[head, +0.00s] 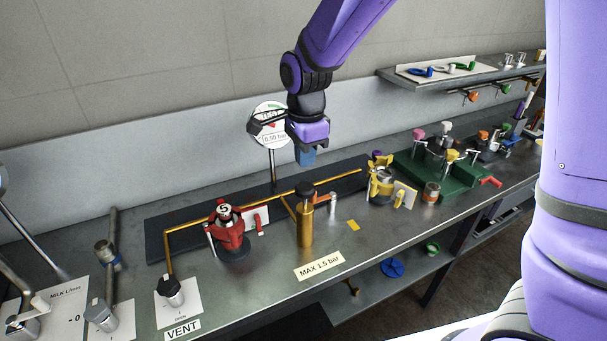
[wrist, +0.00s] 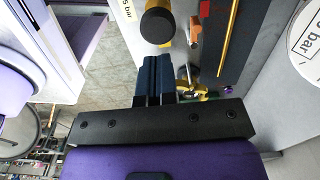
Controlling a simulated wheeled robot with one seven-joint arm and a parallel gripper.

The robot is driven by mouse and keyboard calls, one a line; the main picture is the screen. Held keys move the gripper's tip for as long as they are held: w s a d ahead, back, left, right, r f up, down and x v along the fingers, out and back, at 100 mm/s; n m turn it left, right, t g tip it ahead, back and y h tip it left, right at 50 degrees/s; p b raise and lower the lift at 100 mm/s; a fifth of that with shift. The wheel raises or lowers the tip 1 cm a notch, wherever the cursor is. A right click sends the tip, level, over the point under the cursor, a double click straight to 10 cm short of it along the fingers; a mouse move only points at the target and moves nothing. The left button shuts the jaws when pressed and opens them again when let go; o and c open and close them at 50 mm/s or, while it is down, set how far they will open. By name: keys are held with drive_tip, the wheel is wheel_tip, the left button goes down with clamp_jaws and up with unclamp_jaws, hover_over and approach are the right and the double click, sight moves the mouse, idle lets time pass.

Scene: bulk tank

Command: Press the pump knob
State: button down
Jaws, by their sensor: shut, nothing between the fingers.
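The pump is an upright brass cylinder (head: 305,228) on the steel bench, topped by a round black knob (head: 305,189). In the wrist view the black knob (wrist: 157,26) is seen from above, just beyond the fingertips. My gripper (head: 306,159) points down with its blue fingers shut and empty. In the head view it appears a little above the knob, with a gap between them. The shut fingers also show in the wrist view (wrist: 154,62), close beside the knob but apart from it.
A round pressure gauge (head: 268,122) stands behind my gripper. A red valve (head: 228,232) is left of the pump and a yellow clamp (head: 380,184) is right. A MAX 1.5 bar label (head: 320,266) lies in front. A shelf (head: 440,82) hangs at the back right.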

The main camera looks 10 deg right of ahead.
sight(306, 187)
drive_tip(key=shift+r, duration=2.5)
drive_tip(key=shift+s+r, duration=0.15)
drive_tip(key=shift+r, duration=0.65)
drive_tip(key=shift+s+r, duration=0.1)
drive_tip(key=shift+r, duration=0.7)
drive_tip(key=shift+f, duration=0.1)
wheel_tip(306, 187, down, 14)
drive_tip(key=shift+r, duration=0.1)
